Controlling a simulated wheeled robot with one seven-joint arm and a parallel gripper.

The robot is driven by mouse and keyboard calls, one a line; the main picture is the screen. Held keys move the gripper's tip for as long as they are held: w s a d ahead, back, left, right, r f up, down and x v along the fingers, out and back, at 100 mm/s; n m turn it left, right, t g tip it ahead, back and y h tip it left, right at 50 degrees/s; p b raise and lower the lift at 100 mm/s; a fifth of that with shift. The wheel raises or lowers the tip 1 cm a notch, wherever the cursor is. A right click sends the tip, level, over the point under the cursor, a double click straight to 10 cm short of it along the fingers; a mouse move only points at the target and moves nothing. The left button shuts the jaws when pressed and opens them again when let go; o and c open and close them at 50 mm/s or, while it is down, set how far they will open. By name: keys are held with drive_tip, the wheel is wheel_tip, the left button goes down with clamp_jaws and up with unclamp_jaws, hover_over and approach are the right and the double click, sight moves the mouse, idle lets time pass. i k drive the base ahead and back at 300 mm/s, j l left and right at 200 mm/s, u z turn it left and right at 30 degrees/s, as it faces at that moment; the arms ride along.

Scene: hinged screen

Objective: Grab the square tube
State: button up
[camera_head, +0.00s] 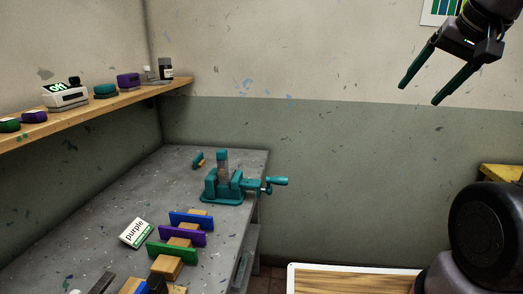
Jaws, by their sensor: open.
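An upright square-sided grey piece (223,173) stands in the jaws of a teal vise (224,190) at the far right corner of the grey bench; it looks like the square tube, though it is small here. Its top end looks teal. My gripper (420,94) is high at the upper right, in front of the wall. Its two dark green fingers are spread apart with nothing between them. It is well to the right of the vise and higher in the picture, clear of everything.
On the grey bench (130,207), blue (191,219), purple (182,236) and green (171,252) bars on wooden blocks stand in front of the vise. A card reading "purple" (136,233) lies left of them. A wooden shelf (90,112) with small items runs along the left wall.

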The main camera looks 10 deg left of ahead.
sight(223, 166)
drive_tip(key=i+l+u, duration=0.3)
drive_tip(key=l+u, duration=0.3)
drive_tip(key=i+l+u, duration=0.3)
drive_tip(key=l+u, duration=0.3)
